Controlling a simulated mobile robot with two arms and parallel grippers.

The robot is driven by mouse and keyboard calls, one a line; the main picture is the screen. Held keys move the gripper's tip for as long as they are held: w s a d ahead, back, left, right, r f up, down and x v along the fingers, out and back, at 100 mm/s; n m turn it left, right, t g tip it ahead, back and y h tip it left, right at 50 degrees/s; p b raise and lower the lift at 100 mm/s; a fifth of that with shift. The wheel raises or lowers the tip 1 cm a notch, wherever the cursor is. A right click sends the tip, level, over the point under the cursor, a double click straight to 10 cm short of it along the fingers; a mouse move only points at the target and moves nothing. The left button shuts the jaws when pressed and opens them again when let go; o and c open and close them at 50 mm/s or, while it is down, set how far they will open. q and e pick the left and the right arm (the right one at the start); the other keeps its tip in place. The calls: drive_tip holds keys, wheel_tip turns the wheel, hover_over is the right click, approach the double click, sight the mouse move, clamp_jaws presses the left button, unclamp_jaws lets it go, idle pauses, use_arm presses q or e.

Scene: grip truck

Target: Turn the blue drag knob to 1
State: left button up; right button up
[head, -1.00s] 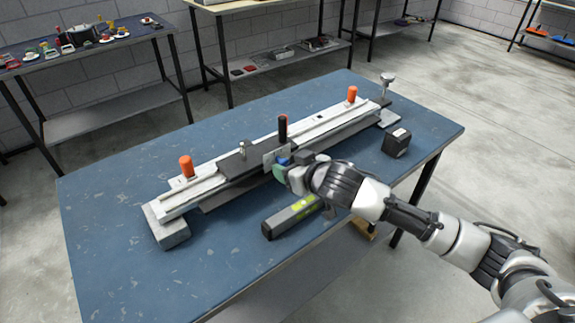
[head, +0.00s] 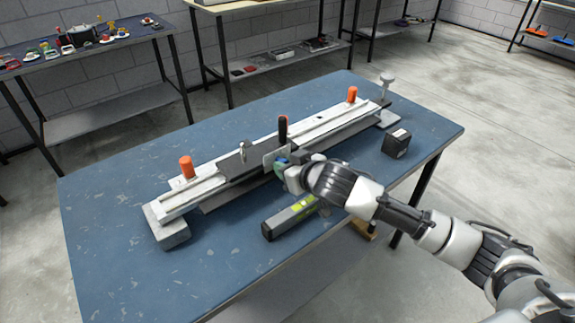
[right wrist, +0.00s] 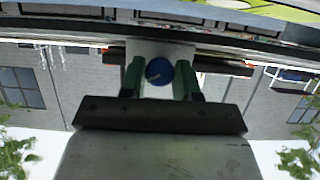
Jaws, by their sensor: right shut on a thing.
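The blue drag knob (right wrist: 159,71) shows as a round blue disc with a pale mark on its face in the right wrist view. My right gripper (right wrist: 160,78) has its two green fingers on either side of the knob and is shut on it. In the head view the knob (head: 282,161) is a small blue patch at the front of the grip truck's carriage, mostly hidden by my right gripper (head: 284,167). The carriage has a grey plate (head: 268,158) and a black upright handle (head: 283,129), and sits on a long pale rail (head: 325,121). My left gripper is out of view.
Orange posts stand near the rail's left (head: 186,166) and right (head: 352,94) ends. A grey level with a yellow-green vial (head: 290,217) lies in front. A black box (head: 396,143) stands at right. The blue tabletop (head: 120,240) is clear at front left.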

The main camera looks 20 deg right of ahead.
drive_tip(key=n+h+p, duration=0.1)
drive_tip(key=n+p, duration=0.1)
drive_tip(key=shift+a+t+h+p, duration=0.1)
drive_tip(key=shift+t+h+p, duration=0.2)
drive_tip(key=shift+t+h, duration=0.1)
drive_tip(key=n+t+h+p, duration=0.1)
drive_tip(key=n, duration=0.2)
drive_tip(key=shift+a, duration=0.1)
drive_tip(key=n, duration=0.1)
drive_tip(key=n+t+h, duration=0.1)
drive_tip(key=shift+s+f+n+h, duration=0.1)
drive_tip(key=shift+f+n+h, duration=0.1)
drive_tip(key=shift+n+h, duration=0.1)
drive_tip(key=shift+n+t+h+b, duration=0.4)
drive_tip(key=shift+n+t+b, duration=0.5)
drive_tip(key=shift+n, duration=0.9)
drive_tip(key=o, duration=0.9)
drive_tip(key=shift+f, duration=0.1)
